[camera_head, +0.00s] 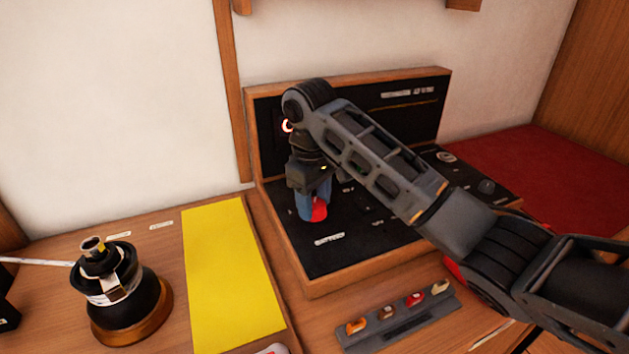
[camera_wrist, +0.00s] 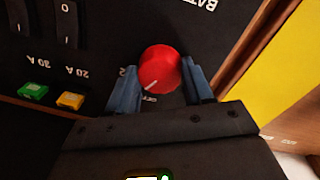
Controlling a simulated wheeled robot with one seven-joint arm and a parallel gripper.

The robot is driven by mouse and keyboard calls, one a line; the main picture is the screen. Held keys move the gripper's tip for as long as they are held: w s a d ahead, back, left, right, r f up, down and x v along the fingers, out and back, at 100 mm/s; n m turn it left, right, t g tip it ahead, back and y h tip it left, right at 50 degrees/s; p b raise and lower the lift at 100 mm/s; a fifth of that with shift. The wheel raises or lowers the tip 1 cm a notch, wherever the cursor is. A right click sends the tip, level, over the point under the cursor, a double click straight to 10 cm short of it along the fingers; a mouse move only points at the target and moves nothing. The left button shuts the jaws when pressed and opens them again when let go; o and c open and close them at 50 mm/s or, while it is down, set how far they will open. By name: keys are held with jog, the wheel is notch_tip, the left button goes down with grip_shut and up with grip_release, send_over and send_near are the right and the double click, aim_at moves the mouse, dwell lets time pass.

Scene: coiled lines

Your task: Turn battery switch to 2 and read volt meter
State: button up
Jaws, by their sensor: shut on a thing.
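The battery switch is a round red knob (camera_wrist: 159,70) on the black panel, with a white pointer line at its lower left. In the wrist view the line points toward partly hidden white lettering, and a "2" shows to the left of the knob. My gripper (camera_wrist: 160,85) has its two blue fingers on either side of the knob, shut on it. In the head view the red knob (camera_head: 319,209) shows beside the fingers of my gripper (camera_head: 312,205). The volt meter cannot be made out; my arm covers much of the panel. A small glowing red ring (camera_head: 287,126) shows on the upright panel.
A wooden-framed black panel (camera_head: 330,258) stands on the desk. A rack (camera_head: 398,325) with several coloured fuses lies in front. A yellow sheet (camera_head: 230,275) and a black winch (camera_head: 125,305) are at left. Green (camera_wrist: 33,91) and yellow (camera_wrist: 70,100) fuses sit near the knob.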

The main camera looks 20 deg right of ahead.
jog(key=m+p, duration=0.3)
jog(key=shift+s, duration=0.1)
jog(key=shift+f+m+p, duration=0.1)
jog(key=shift+m+p, duration=0.55)
jog(key=shift+m, duration=0.85)
jog(key=o, duration=1)
